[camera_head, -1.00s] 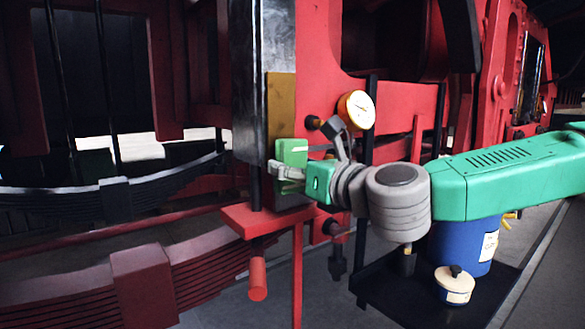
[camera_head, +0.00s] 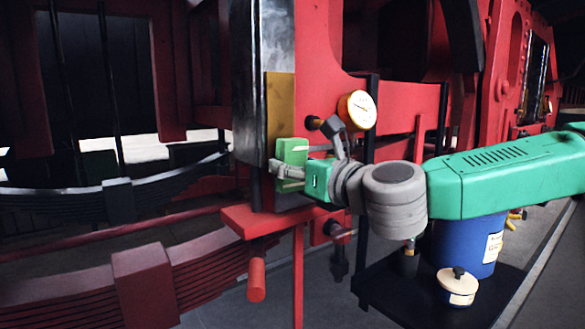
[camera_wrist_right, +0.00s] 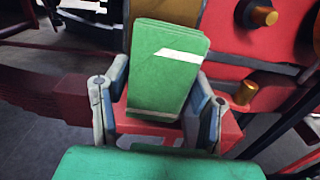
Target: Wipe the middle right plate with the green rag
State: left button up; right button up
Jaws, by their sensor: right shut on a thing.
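The green rag (camera_head: 291,152) is a folded, block-like pad with a pale stripe, held upright. It also shows in the right wrist view (camera_wrist_right: 168,72). My right gripper (camera_head: 290,172) is shut on the rag, with a finger on each side of it in the wrist view (camera_wrist_right: 160,100). An ochre plate (camera_head: 281,98) is on the side of the dark steel column, just above and behind the rag. Part of the plate shows behind the rag in the wrist view (camera_wrist_right: 184,11). The rag hides the plate's lower part; I cannot tell if they touch. My left gripper is not in view.
A round gauge (camera_head: 357,110) is mounted on the red frame right of the rag. A red ledge (camera_head: 250,220) lies below the gripper. A blue canister (camera_head: 467,245) and a cream pot (camera_head: 457,287) stand on a black tray (camera_head: 392,300). Dark leaf springs (camera_head: 70,203) are at left.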

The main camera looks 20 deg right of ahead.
aim_at(295, 144)
jog(key=shift+w+d, duration=0.1)
jog(key=shift+w, duration=0.05)
jog(key=shift+w+a, duration=0.15)
jog(key=shift+a, duration=0.25)
jog(key=shift+a+r, duration=0.15)
jog(key=shift+r, duration=0.15)
jog(key=shift+d+r+p, duration=0.2)
jog(key=shift+r+p, duration=0.4)
jog(key=shift+r, duration=0.3)
jog(key=shift+d+r+p, duration=0.15)
jog(key=shift+r+p, duration=0.4)
jog(key=shift+r, duration=0.35)
jog(key=shift+a+f+b, duration=0.1)
jog(key=shift+a+b, duration=0.05)
jog(key=shift+b, duration=0.2)
notch_tip(295, 144, down, 4)
jog(key=b, duration=0.4)
